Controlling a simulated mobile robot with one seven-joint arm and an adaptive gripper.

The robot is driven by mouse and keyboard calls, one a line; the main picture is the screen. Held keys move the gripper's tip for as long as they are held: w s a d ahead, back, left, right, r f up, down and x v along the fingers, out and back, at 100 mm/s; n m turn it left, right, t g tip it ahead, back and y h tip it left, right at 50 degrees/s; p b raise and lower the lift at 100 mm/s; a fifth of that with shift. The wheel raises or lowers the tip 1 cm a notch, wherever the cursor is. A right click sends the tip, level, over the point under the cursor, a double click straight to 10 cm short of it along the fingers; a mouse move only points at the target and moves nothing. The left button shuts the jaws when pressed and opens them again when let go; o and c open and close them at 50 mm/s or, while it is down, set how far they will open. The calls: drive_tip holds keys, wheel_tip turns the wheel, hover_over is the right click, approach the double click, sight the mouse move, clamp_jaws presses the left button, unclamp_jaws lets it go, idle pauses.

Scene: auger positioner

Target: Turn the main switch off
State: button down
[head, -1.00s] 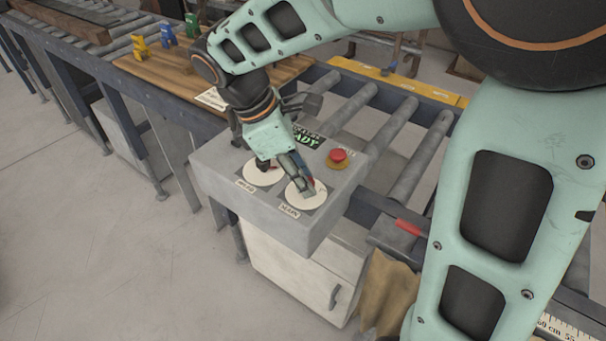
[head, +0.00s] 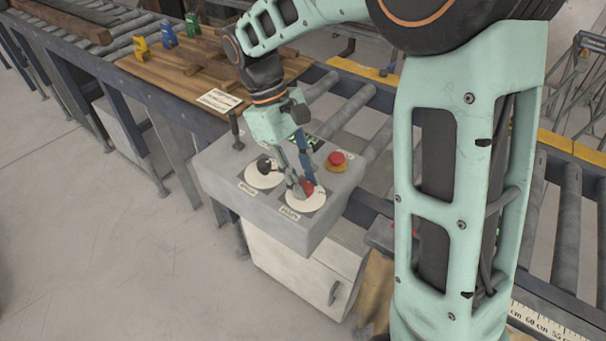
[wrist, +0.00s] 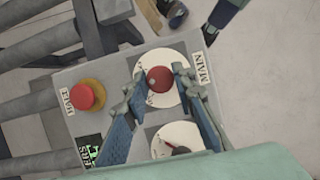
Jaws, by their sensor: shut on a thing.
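The main switch is a red knob (head: 308,187) on a white round dial (head: 297,204) labelled MAIN, at the front right of the grey control box. In the wrist view the red knob (wrist: 159,79) sits between both fingers, on its dial (wrist: 160,53). My gripper (head: 302,188) reaches down onto the dial and is shut on the knob; it also shows in the wrist view (wrist: 160,80). The dial's small markings are too blurred to read.
A second white dial (head: 258,181) with a dark knob lies just left of the main one. A red mushroom button (head: 337,158) on a yellow base is behind right. A dark lever (head: 236,130) stands at the box's left. Rollers and a wooden board (head: 190,75) lie behind.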

drive_tip(key=m, duration=0.2)
drive_tip(key=m+g+y+p, duration=0.1)
drive_tip(key=m, duration=0.1)
drive_tip(key=shift+w+d+r+m+y, duration=0.1)
drive_tip(key=shift+w+m+y, duration=0.05)
drive_tip(key=shift+m+y, duration=0.15)
drive_tip(key=shift+d+m+g+y+p, duration=0.1)
drive_tip(key=shift+m+g+y+p, duration=0.35)
drive_tip(key=shift+m, duration=1.55)
drive_tip(key=shift+y, duration=0.35)
drive_tip(key=c, duration=1.7)
unclamp_jaws()
drive_tip(key=shift+o, duration=0.2)
drive_tip(key=v, duration=1.2)
